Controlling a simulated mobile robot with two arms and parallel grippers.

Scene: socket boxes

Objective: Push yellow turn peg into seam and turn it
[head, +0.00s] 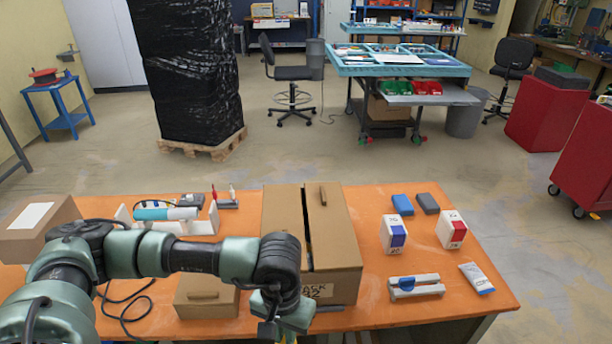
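A large cardboard box (335,235) stands at the middle of the orange table, with a dark open seam (307,228) running along its top and a small brown peg-like piece (323,195) near its back edge. My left arm reaches in from the left, and my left gripper (283,318) points down in front of the box's lower left corner. Its fingertips are cut off by the bottom edge, so I cannot tell its opening. A small yellow-green bit (291,340) shows beneath it, too cropped to identify. No yellow turn peg is clearly seen. My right gripper is not in view.
A small cardboard box (207,298), a white rack (168,220) and a black cable (125,298) are left.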

